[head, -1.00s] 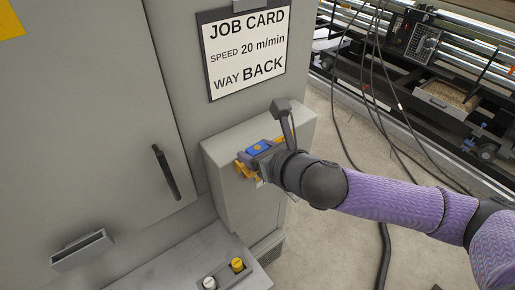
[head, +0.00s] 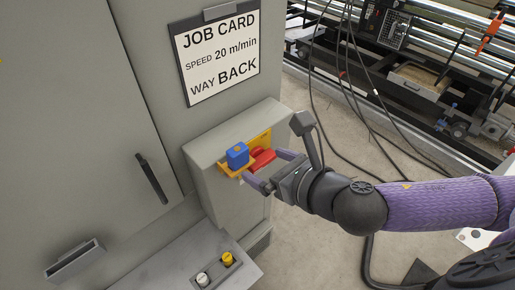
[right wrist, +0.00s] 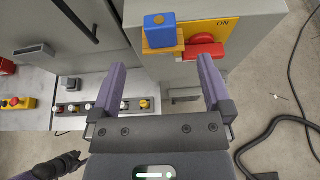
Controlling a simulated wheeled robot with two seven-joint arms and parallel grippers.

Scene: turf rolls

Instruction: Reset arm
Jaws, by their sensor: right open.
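My right gripper (head: 262,167) is open and empty, just in front of a grey box on the cabinet's side. Its two purple fingers stand apart in the right wrist view (right wrist: 158,68). Ahead of the fingers is a yellow plate (right wrist: 220,32) marked ON, with a red handle (right wrist: 203,51) on it. A blue block (head: 237,155) with an orange spot sits beside the red handle, on a yellow ledge. It also shows in the right wrist view (right wrist: 160,33), beyond the fingertips and apart from them. My left gripper does not show in the head view.
The grey cabinet (head: 65,120) has a black door handle (head: 151,178) and a job card (head: 220,55) reading 20 m/min, BACK. A panel below carries a yellow button (head: 227,258) and a white button (head: 203,279). Black cables (head: 337,120) hang right of the box, over open floor.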

